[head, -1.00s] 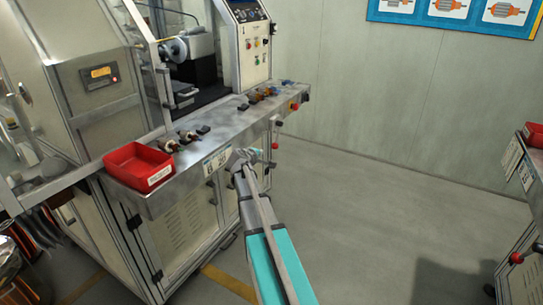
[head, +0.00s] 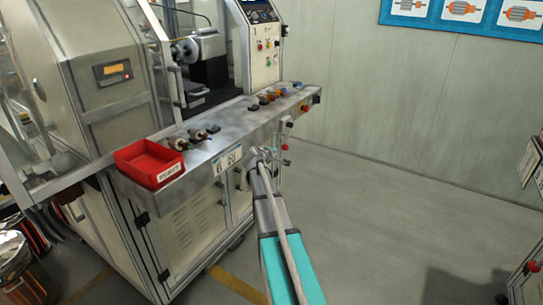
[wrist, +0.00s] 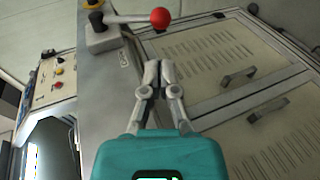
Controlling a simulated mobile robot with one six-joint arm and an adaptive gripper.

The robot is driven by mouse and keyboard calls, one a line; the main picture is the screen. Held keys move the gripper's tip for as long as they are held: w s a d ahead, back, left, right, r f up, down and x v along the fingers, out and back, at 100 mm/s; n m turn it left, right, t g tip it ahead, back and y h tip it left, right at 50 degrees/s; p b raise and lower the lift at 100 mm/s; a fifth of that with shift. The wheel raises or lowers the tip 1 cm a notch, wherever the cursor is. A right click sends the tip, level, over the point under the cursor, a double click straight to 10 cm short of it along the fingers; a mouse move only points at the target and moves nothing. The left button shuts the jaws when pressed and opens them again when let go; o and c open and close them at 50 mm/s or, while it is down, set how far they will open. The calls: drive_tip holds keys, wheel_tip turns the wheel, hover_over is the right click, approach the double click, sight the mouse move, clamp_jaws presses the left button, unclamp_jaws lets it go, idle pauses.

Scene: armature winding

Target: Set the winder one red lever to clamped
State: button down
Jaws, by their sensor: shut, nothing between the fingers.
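The red lever shows in the wrist view as a grey arm ending in a red ball knob (wrist: 160,17). Its arm runs from a grey pivot block (wrist: 101,38) at upper left. In the head view a small red knob (head: 285,147) hangs at the front right of the winder. My gripper (wrist: 158,65) is shut and empty, its fingertips a short way below the knob in the wrist picture, apart from it. In the head view my gripper (head: 260,155) is at the winder's front edge, left of the knob and partly hidden by my arm.
The winder's steel shelf (head: 235,122) carries a red bin (head: 147,163) and several small parts. A red button (head: 304,108) is on its right end. Vented cabinet doors (wrist: 205,60) lie below. The floor at right (head: 390,220) is open.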

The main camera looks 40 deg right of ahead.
sight(284, 148)
drive_tip(key=b+x, duration=0.3)
drive_tip(key=x, duration=0.7)
drive_tip(key=shift+w+d+f, duration=0.1)
drive_tip(key=shift+d+f, duration=0.05)
